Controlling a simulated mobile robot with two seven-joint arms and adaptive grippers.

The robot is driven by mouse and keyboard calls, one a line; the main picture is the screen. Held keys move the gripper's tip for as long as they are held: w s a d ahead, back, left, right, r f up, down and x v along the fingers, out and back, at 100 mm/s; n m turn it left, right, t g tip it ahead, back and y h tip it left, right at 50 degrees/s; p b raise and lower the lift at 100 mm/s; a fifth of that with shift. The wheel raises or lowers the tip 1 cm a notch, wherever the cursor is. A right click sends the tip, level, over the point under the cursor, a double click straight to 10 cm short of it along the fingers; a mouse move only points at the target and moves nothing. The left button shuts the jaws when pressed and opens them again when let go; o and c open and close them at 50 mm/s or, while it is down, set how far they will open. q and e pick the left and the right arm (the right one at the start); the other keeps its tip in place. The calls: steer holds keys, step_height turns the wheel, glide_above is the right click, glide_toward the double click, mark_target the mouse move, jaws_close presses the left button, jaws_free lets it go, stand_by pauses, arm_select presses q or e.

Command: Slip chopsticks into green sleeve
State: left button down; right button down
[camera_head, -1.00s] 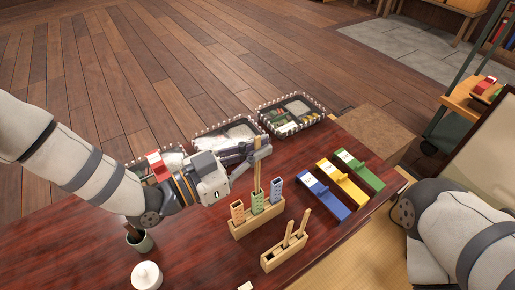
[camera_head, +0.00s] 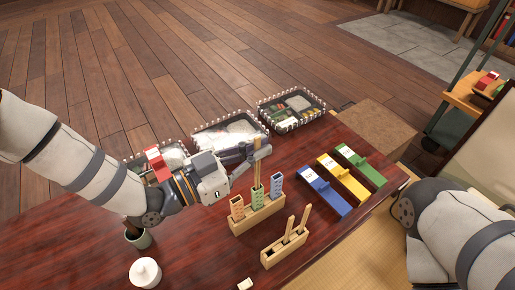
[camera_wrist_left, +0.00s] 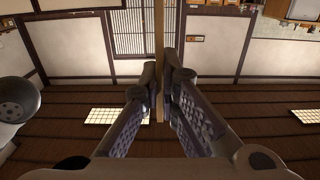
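My left gripper (camera_head: 262,150) is shut on a pair of light wooden chopsticks (camera_head: 257,168), held upright. In the left wrist view the chopsticks (camera_wrist_left: 159,50) stand between the closed fingers (camera_wrist_left: 160,88). The green sleeve (camera_head: 257,198) stands upright in the middle of a wooden holder (camera_head: 258,219), between an orange sleeve (camera_head: 237,208) and a blue sleeve (camera_head: 276,186). The chopsticks' lower end meets the mouth of the green sleeve; how deep it reaches inside is hidden. My right arm shows at the right; its gripper is out of view.
A second wooden holder (camera_head: 269,257) with chopsticks stands in front. Blue (camera_head: 325,192), yellow (camera_head: 343,180) and green (camera_head: 361,166) boxes lie to the right. Bento trays (camera_head: 291,112) line the far edge. A white lidded pot (camera_head: 145,272) and a dark cup (camera_head: 138,238) stand at the left.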

mark_target(257, 164)
arm_select(q)
steer(key=shift+f+b, duration=0.55)
steer(key=shift+f, duration=0.45)
steer(key=shift+f, duration=0.1)
steer(key=shift+f+b, duration=0.6)
steer(key=shift+f, duration=0.35)
steer(key=c, duration=1.2)
jaws_free()
steer(key=shift+c, duration=0.2)
